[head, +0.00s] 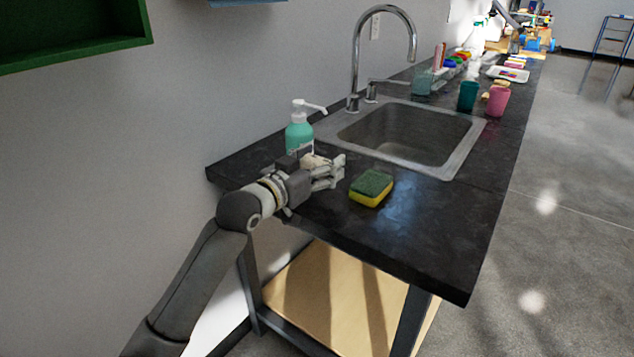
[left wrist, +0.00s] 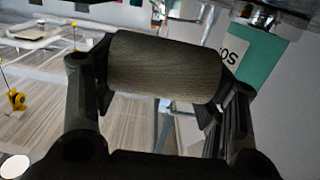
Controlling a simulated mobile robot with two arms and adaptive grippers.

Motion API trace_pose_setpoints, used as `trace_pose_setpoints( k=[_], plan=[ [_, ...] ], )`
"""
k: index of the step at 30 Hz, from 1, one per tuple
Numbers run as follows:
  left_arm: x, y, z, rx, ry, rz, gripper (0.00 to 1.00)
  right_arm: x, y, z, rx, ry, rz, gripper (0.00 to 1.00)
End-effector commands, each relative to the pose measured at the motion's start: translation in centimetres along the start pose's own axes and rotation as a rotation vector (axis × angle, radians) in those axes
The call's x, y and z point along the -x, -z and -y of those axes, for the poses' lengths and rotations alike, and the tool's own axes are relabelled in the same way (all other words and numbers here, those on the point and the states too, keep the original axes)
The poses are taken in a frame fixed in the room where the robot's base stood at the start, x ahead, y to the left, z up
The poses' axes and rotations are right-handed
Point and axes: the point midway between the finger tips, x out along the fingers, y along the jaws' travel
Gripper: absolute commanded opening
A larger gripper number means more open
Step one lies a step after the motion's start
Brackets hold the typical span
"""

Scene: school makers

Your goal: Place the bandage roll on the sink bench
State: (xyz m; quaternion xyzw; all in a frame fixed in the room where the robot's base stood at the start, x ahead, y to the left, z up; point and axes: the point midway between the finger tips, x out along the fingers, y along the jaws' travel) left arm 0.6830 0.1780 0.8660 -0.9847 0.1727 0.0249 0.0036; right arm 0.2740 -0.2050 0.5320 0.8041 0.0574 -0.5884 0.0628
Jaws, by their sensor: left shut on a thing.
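The bandage roll (left wrist: 165,66) is a tan, ribbed cylinder held crosswise between the fingers of my left gripper (left wrist: 163,85) in the left wrist view. In the head view my left gripper (head: 328,172) is over the near left part of the sink bench (head: 430,235), which has a dark top. A pale piece between its fingers there looks like the roll, mostly hidden by the gripper. I cannot tell whether the roll touches the bench top. My right gripper is in neither view.
A green and yellow sponge (head: 371,188) lies just right of my left gripper. A teal pump bottle (head: 299,133) stands right behind it. The sink (head: 405,135) with its tall tap (head: 355,60) is farther back, with cups (head: 497,102) beyond. The bench's front right is clear.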

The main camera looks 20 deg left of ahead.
Motion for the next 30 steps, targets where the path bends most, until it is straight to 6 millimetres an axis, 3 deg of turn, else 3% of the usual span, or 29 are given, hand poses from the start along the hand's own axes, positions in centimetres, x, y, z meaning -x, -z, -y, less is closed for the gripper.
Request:
trace_pose_setpoints(
  k=[6, 12, 22, 23, 24, 27, 30],
  plan=[
    [-0.2, -1.3, 1.0, 0.0, 0.002, 0.001, 0.49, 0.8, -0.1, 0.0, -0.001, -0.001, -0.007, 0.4],
    [-0.3, -4.1, 0.8, 0.002, 0.0, 0.0, 0.49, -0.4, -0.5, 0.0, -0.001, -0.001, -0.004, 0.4],
    [-0.3, -4.2, 0.8, 0.0, 0.0, 0.0, 0.49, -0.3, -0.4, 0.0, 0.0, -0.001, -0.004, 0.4],
    [-0.3, -4.2, 0.8, 0.0, 0.0, 0.0, 0.67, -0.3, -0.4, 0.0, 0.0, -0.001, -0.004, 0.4],
    [-0.3, -4.2, 0.8, 0.0, 0.0, 0.0, 0.72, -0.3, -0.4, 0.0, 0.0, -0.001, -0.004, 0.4],
    [-0.3, -4.2, 0.8, 0.0, 0.0, 0.0, 0.85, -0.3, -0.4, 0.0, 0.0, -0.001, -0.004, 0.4],
    [-0.3, -4.2, 0.8, 0.0, 0.0, 0.0, 0.87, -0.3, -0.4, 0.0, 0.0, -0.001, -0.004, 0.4]
  ],
)
